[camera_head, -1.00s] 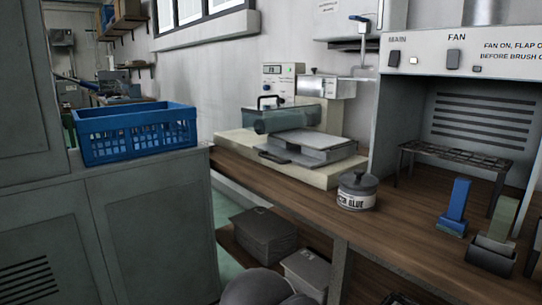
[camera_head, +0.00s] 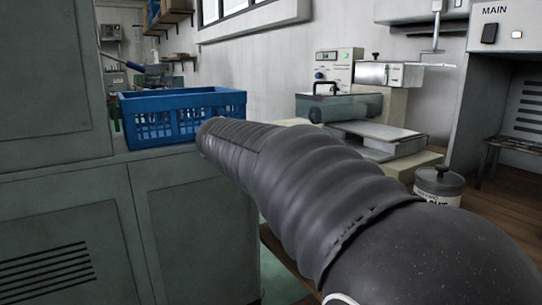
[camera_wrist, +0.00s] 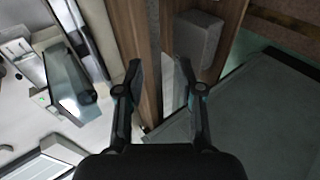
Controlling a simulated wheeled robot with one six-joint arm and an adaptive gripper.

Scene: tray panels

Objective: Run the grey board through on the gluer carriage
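The gluer (camera_head: 395,75) stands on the bench behind my arm, with its clear cover (camera_head: 350,107). A flat light-grey slab (camera_head: 378,134) lies at its carriage; I cannot tell whether this is a board or the carriage plate. In the wrist view the gluer's cover (camera_wrist: 72,82) is at the left. My gripper (camera_wrist: 158,70) is open and empty, its fingers above the bench's wooden edge. A dark grey block (camera_wrist: 198,40), perhaps stacked boards, sits low beyond the right finger. My arm hides the bench front in the head view.
A blue crate (camera_head: 180,118) stands on the grey-green cabinet (camera_head: 75,225) at left. A glue pot (camera_head: 438,186) is on the bench at right, partly behind my arm. The cabinet top (camera_wrist: 255,105) fills the wrist view's right side.

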